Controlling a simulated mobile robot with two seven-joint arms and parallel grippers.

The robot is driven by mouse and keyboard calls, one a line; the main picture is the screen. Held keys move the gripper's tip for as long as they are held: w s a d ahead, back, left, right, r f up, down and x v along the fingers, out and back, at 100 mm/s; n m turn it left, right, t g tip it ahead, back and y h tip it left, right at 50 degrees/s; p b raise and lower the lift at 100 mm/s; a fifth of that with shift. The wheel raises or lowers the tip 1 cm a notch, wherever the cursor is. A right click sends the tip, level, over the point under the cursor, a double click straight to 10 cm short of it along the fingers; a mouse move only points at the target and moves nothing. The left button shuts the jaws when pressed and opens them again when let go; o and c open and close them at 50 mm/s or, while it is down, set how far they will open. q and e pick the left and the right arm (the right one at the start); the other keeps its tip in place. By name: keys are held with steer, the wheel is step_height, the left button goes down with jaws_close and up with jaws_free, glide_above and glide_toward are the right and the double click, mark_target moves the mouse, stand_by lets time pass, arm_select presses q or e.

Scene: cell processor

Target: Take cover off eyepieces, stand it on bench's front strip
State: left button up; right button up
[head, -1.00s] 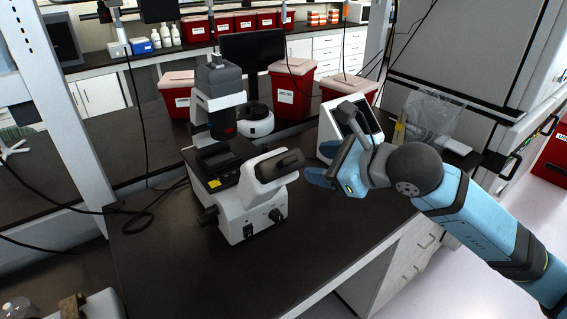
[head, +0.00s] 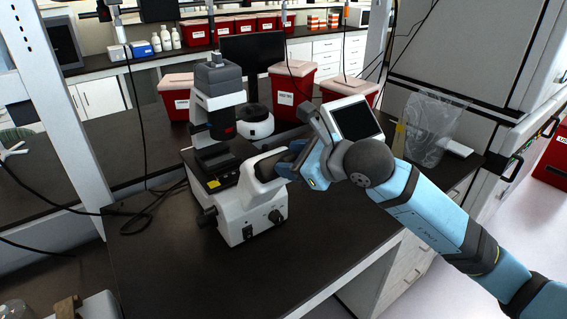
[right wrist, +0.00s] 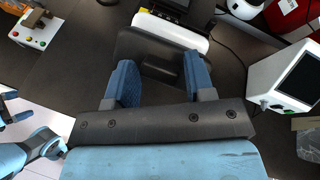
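The microscope (head: 245,208) stands on the dark bench, its eyepieces under a dark cover (head: 266,170). In the right wrist view the cover (right wrist: 160,55) lies between and beyond the two blue fingers of my right gripper (right wrist: 160,82). Those fingers are apart, one toward each side of the cover; I cannot tell if they touch it. In the head view my right gripper (head: 286,165) is at the eyepiece end, partly hiding the cover. At the left edge of the right wrist view, my left gripper (right wrist: 10,107) shows partly, with its fingers apart.
The bench's front strip (head: 310,262) is clear before the microscope. A white device with a screen (head: 355,120) stands behind my right arm. Red bins (head: 290,90) stand at the back. A device with buttons (right wrist: 35,32) is at the upper left of the wrist view.

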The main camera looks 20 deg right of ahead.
jaws_close()
steer(key=shift+s+r, duration=0.1)
steer(key=shift+s+d+r, duration=0.15)
steer(key=shift+s+r, duration=0.1)
steer(key=shift+r, duration=0.05)
steer(key=shift+r, duration=0.1)
steer(key=shift+s+d+r, duration=0.25)
steer(key=shift+s+r, duration=0.35)
steer(key=shift+s+d+r, duration=0.2)
steer(key=shift+s+r, duration=0.35)
steer(key=shift+s, duration=0.05)
steer(key=shift+f, duration=0.1)
